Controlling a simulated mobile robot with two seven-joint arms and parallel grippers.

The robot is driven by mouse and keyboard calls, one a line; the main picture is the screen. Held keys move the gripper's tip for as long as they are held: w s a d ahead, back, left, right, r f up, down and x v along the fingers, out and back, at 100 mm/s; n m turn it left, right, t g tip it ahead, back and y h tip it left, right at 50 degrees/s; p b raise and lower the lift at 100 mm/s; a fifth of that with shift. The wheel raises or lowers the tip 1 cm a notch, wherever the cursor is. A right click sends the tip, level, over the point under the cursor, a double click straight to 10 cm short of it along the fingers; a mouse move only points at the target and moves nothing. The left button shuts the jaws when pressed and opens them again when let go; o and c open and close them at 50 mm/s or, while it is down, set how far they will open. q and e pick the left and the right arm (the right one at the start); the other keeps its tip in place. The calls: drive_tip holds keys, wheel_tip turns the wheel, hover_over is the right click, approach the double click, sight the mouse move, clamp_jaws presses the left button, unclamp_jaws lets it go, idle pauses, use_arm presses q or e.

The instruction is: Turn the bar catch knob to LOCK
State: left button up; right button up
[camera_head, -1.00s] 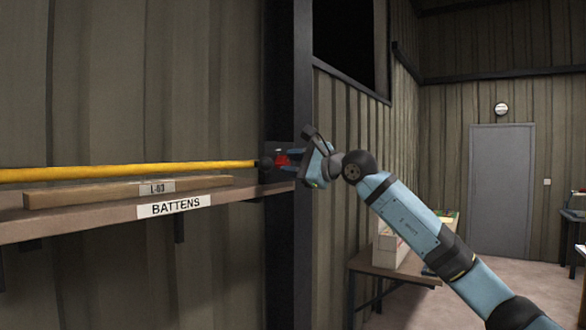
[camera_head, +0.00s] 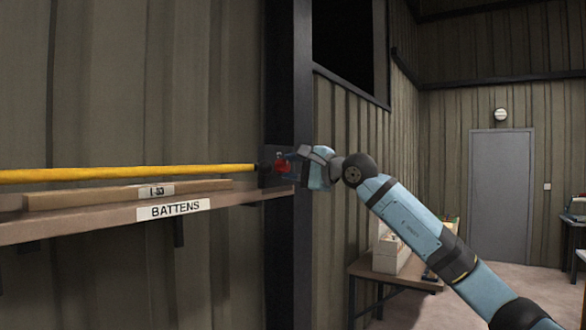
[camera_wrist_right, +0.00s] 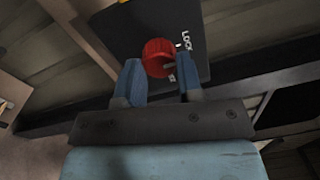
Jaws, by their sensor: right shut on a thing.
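The red bar catch knob (camera_wrist_right: 158,57) sits on a dark plate (camera_wrist_right: 128,30) with the word LOCK beside it in the right wrist view. In the head view the knob (camera_head: 282,164) is small, on the black post at the end of the yellow bar (camera_head: 130,173). My right gripper (camera_wrist_right: 160,72) is shut on the knob, with one blue finger on each side. In the head view the right gripper (camera_head: 294,164) reaches the knob from the right. The knob's pointer is too small to read with certainty. My left gripper is not in view.
A shelf marked BATTENS (camera_head: 174,210) with a wooden batten (camera_head: 100,196) runs below the yellow bar. The black post (camera_head: 303,250) stands beside my right gripper. A bench with a box (camera_head: 392,258) stands behind my right arm.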

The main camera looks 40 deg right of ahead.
drive_tip(key=o, duration=0.9)
drive_tip(key=shift+b+v, duration=2.1)
drive_tip(key=shift+v, duration=4.85)
